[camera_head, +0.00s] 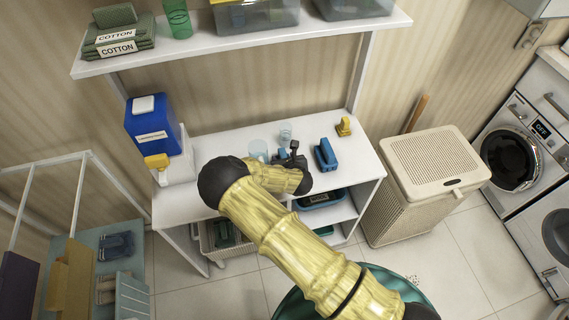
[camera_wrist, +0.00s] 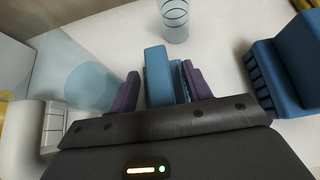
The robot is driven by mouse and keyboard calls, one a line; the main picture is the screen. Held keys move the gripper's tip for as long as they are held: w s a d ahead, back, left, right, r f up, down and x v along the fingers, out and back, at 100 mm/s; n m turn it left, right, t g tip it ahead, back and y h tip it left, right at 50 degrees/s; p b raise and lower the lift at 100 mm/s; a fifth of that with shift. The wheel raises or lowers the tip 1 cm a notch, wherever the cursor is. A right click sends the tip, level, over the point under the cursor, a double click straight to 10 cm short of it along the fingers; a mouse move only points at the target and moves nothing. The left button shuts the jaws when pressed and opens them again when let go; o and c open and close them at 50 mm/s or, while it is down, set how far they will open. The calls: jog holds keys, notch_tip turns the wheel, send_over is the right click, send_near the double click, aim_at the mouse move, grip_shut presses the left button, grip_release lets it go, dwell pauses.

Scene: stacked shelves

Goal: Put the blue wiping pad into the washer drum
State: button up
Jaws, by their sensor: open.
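A blue pad (camera_wrist: 157,75) stands on edge on the white shelf in the wrist view, between the two purple fingers of my gripper (camera_wrist: 158,88). The fingers are open; whether either touches the pad I cannot tell. In the head view, my gripper (camera_head: 291,157) is low over the middle shelf, and a bit of blue shows beside its fingers. A larger blue ridged block (camera_head: 325,155) stands just to the right; it also shows in the wrist view (camera_wrist: 288,68). The upper washer (camera_head: 511,158) is at the far right with a dark round front; its door state is unclear.
Clear cups (camera_head: 258,149) stand close to my gripper; one shows in the wrist view (camera_wrist: 174,20). A yellow item (camera_head: 344,126) is at the shelf's right. A blue-white container (camera_head: 153,128) stands left. A lidded hamper (camera_head: 433,165) sits between shelf and washers. An upper shelf (camera_head: 240,45) overhangs.

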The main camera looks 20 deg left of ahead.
jog(key=shift+c, duration=0.2)
grip_shut()
dwell(0.3)
notch_tip(320, 180, up, 10)
jog(key=shift+r+b, duration=0.1)
jog(key=shift+b, duration=0.85)
